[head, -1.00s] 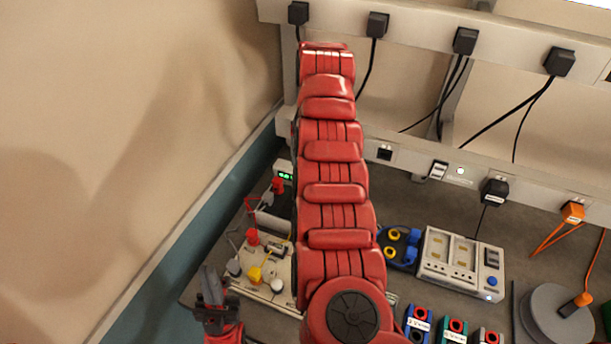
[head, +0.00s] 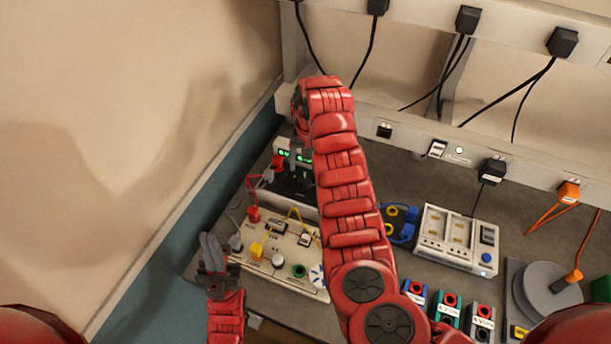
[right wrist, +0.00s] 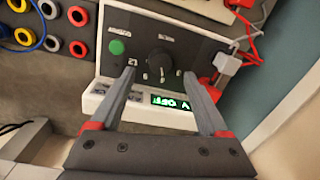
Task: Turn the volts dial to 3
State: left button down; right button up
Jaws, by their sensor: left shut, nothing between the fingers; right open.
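The volts dial (right wrist: 159,62) is a black round knob on the dark sloping panel of a power supply (right wrist: 188,48) in the right wrist view. A green display (right wrist: 176,103) below it seems to read "V OFF". My right gripper (right wrist: 166,76) is open, its two fingers on either side in front of the dial with a gap; I cannot tell whether they touch the panel. In the head view the power supply (head: 290,186) is partly hidden behind my right arm, and the dial cannot be made out. My left gripper (head: 212,252) is shut and empty at the left table edge.
A green button (right wrist: 116,47) is left of the dial. Red and white leads (right wrist: 230,62) are plugged in close to the right finger. In the head view a cream circuit board (head: 285,270) with wires lies in front of the supply. A white meter box (head: 457,240) stands right.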

aim_at(306, 179)
notch_tip(306, 179, down, 4)
jog(key=shift+w+a+f+p, duration=0.1)
jog(key=shift+w+a+p, duration=0.05)
jog(key=shift+p, duration=0.75)
jog(key=shift+f, duration=0.8)
